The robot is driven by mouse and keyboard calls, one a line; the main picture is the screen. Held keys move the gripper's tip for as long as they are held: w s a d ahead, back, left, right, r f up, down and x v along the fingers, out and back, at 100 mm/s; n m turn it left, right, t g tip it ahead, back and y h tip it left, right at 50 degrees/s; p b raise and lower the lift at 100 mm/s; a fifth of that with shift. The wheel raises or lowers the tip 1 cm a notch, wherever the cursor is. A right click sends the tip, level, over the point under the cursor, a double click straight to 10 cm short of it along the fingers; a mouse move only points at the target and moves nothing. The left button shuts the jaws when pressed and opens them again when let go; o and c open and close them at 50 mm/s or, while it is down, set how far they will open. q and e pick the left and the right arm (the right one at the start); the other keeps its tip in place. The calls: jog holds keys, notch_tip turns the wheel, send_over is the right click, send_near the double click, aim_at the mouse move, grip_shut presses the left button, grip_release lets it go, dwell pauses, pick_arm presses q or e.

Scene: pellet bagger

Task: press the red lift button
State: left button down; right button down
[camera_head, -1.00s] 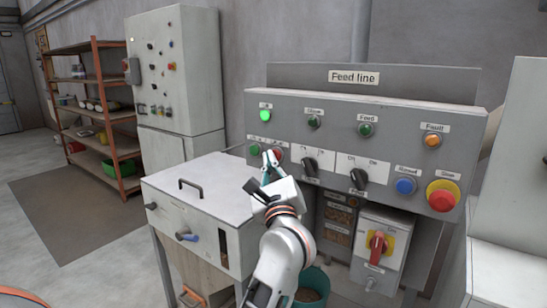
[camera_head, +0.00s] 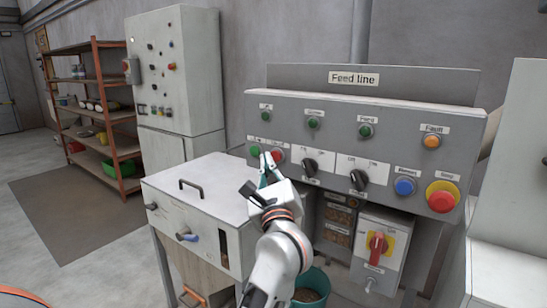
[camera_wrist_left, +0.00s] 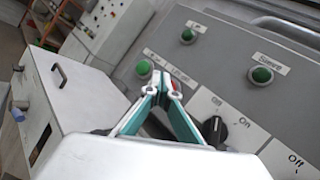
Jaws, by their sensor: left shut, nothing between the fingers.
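The red lift button (camera_head: 277,155) is a small round button at the left end of the feed line panel, right of a green button (camera_head: 254,150). My left gripper (camera_head: 267,158) is shut and empty, its teal-edged fingertips just left of and in front of the red button. In the left wrist view the fingertips (camera_wrist_left: 159,78) hide most of the red button (camera_wrist_left: 174,84); whether they touch it I cannot tell. The round green lamp (camera_head: 265,115) above is dark. My right gripper is not in view.
Two black selector knobs (camera_head: 310,167) stick out right of the red button. Further right are a blue button (camera_head: 404,186) and a large red stop button (camera_head: 442,197) on yellow. A white cabinet with a handled lid (camera_head: 205,188) stands below left.

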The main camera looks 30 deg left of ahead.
pick_arm(q)
jog(key=s, duration=0.4)
jog(key=s+p, duration=0.1)
jog(key=s, duration=0.1)
jog(key=shift+a, duration=0.25)
dwell(0.7)
